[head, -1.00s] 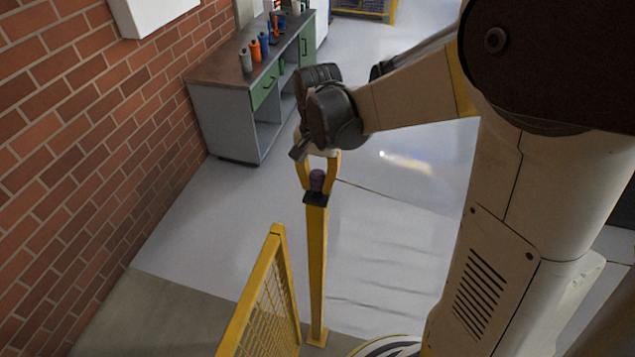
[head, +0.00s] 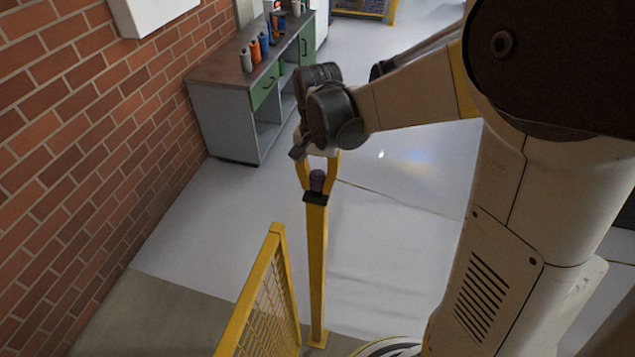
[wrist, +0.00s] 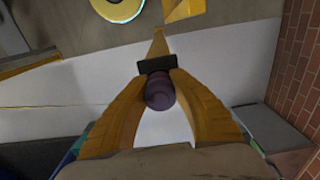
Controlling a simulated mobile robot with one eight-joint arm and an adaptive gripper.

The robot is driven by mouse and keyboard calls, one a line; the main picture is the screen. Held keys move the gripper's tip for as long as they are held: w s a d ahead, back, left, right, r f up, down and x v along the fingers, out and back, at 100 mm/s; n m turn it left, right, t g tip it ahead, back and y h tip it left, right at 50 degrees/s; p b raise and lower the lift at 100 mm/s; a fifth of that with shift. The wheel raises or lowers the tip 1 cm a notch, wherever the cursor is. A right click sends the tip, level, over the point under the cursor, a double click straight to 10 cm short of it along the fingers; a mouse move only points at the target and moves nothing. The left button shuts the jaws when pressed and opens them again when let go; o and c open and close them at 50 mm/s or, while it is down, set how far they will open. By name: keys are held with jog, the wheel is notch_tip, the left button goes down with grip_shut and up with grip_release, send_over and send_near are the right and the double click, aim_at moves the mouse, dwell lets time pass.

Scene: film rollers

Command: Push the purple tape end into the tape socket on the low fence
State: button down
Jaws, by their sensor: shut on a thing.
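The purple tape end (head: 317,181) stands about upright right at the dark tape socket (head: 316,198) on top of the yellow fence post (head: 317,260). My gripper (head: 318,176) points down, its two yellow fingers on either side of the purple end and shut on it. In the wrist view the purple end (wrist: 160,91) sits between my fingertips (wrist: 160,82), against the black socket (wrist: 157,64). The two look in contact, but how deep the end sits in the socket is hidden.
A yellow mesh fence panel (head: 262,300) stands close to the left of the post. A brick wall (head: 90,130) runs along the left. A workbench (head: 245,100) with several bottles is behind. The grey floor right of the post is clear.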

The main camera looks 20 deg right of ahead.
jog(key=shift+f, duration=0.25)
jog(key=c, duration=1.2)
grip_release()
notch_tip(320, 180, up, 12)
jog(key=s+f+n+t+b, duration=0.2)
jog(key=s+f+b, duration=0.2)
jog(key=f+b, duration=0.5)
jog(key=s+f+n+t+b, duration=0.2)
jog(key=s+f+b, duration=0.2)
jog(key=f+b, duration=0.5)
jog(key=s+f+n+t+b, duration=0.3)
jog(key=s+f+b, duration=0.1)
jog(key=f+b, duration=0.5)
jog(key=shift+s+f, duration=0.2)
jog(key=shift+f, duration=0.35)
jog(key=shift+s+f, duration=0.15)
jog(key=shift+f, duration=0.35)
